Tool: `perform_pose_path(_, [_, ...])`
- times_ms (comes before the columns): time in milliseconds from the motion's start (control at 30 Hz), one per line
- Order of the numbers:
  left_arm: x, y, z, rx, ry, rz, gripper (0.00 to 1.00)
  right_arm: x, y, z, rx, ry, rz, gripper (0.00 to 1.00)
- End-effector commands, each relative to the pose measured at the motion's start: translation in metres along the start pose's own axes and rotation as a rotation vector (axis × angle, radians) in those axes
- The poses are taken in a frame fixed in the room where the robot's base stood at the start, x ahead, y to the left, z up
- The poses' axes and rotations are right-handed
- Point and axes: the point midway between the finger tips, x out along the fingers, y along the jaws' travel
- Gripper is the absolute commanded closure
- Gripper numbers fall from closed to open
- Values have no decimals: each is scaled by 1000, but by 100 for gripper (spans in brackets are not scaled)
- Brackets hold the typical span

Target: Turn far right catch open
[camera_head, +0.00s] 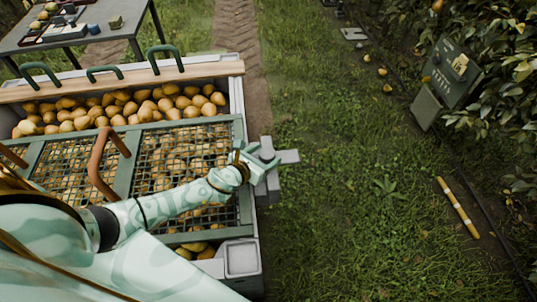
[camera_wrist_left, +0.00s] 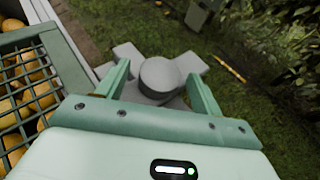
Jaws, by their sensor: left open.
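The far right catch (camera_head: 289,156) is a pale grey cross-shaped piece at the right side of the pear bin (camera_head: 240,98), near the far right corner of its green mesh lid (camera_head: 85,142). My left gripper (camera_head: 266,161) is at the catch and partly covers it in the head view. In the left wrist view, the round hub of the catch (camera_wrist_left: 160,74) shows between my two open green fingers, with flat grey arms spreading beyond. I cannot tell whether a finger touches the hub. My right gripper is not in view.
Pears (camera_head: 160,104) fill the bin under the mesh. A brown handle (camera_head: 104,160) stands up from the lid. A wooden board (camera_head: 130,77) with green handles lies across the far end. A table (camera_head: 85,30) stands at the far left. Grass to the right is mostly clear.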

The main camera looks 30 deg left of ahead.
Motion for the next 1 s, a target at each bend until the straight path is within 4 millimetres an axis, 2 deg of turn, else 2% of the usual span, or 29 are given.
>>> perform_pose_path(33, [8,0,-3,-1,1,0,33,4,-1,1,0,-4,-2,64])
perform_pose_path(200, [19,0,-1,0,1,0,33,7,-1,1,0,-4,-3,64])
perform_pose_path(467, [19,0,0,0,0,0,33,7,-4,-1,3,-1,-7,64])
perform_pose_path(700, [19,0,0,0,0,0,96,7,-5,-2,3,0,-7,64])
perform_pose_path(1000, [22,7,-1,13,1,-26,96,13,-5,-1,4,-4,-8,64])
